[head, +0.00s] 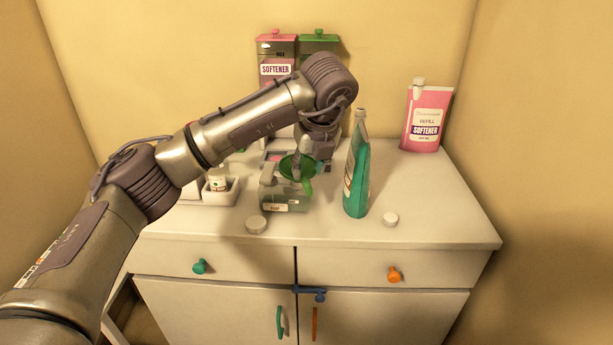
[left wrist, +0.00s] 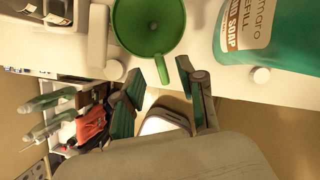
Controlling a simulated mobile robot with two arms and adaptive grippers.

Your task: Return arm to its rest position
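My left arm reaches in from the left, and its left gripper (head: 304,160) points down over the dresser, close to a green funnel (head: 290,171). The funnel sits at the top of a clear container with a soap label (head: 285,204). In the left wrist view the funnel (left wrist: 150,24) is at the top, its handle pointing towards the fingers. The left gripper (left wrist: 170,85) has its two green-padded fingers apart, with a gap between them. The handle tip lies close to one finger; I cannot tell if they touch. My right gripper is not in view.
A teal soap bottle (head: 357,175) stands just right of the funnel. Two round caps (head: 256,224) (head: 390,219) lie near the front. Softener containers (head: 276,62) stand behind the arm, and a pink refill pouch (head: 427,117) at back right. A small jar (head: 217,181) sits left.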

